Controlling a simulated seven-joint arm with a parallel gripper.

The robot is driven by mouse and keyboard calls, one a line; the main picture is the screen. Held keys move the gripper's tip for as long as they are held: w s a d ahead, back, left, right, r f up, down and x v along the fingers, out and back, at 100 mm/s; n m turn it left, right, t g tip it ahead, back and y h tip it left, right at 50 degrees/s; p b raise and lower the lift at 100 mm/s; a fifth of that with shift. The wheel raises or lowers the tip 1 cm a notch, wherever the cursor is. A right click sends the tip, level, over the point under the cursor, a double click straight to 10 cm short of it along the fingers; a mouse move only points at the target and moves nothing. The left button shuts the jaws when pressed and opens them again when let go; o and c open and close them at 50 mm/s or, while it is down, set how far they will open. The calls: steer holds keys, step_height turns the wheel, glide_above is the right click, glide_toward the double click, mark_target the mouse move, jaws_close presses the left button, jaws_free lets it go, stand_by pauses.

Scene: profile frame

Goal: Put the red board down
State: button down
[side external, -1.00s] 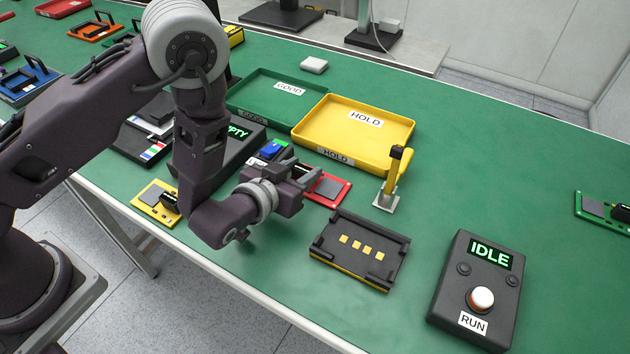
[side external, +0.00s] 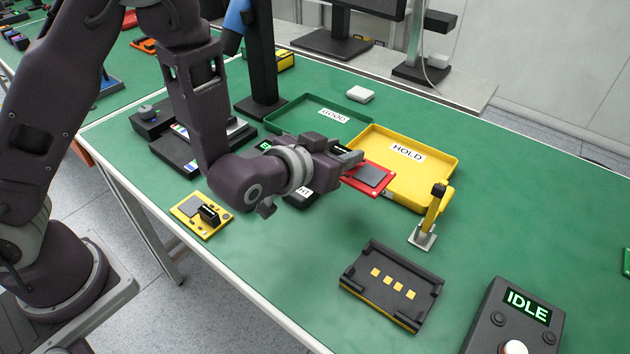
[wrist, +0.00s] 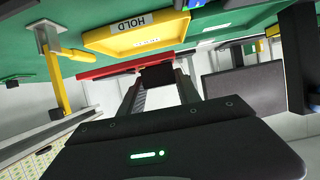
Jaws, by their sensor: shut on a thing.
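The red board (side external: 371,178) carries a dark grey square chip. My gripper (side external: 350,160) is shut on its left edge and holds it raised, roughly level, in front of the yellow HOLD tray (side external: 446,170). In the wrist view the red board (wrist: 105,71) shows edge-on as a thin strip beyond the fingers of my gripper (wrist: 158,82), with the HOLD tray (wrist: 135,42) past it. The board's held edge is hidden by the fingers.
A green GOOD tray (side external: 338,104) lies behind. A yellow clamp (side external: 431,215) on a post stands right of the board. A black fixture (side external: 364,268) with yellow pads lies in front, beside the IDLE box (side external: 512,318). A yellow board (side external: 201,215) lies left.

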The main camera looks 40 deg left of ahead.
steer(key=w+a+r, duration=0.2)
steer(key=a+r, duration=0.3)
steer(key=a, duration=0.3)
steer(key=w+a+r, duration=0.1)
steer(key=a+r, duration=0.3)
steer(key=a, duration=0.4)
steer(key=s+a+f+m+h, duration=0.1)
steer(key=s+m+h, duration=0.25)
steer(key=s, duration=0.35)
steer(key=w+a+f+n+y, duration=0.2)
steer(key=w+f, duration=0.1)
steer(key=w, duration=0.6)
steer(key=w+a+f+n+y, duration=0.1)
steer(key=w+a+f, duration=0.1)
steer(key=w, duration=0.7)
steer(key=shift+n+y, duration=0.25)
steer(key=f, duration=0.6)
steer(key=w+f, duration=0.1)
steer(key=f, duration=0.2)
steer(key=shift+a+f, duration=0.15)
steer(key=shift+f, duration=0.55)
steer(key=shift+f, duration=0.25)
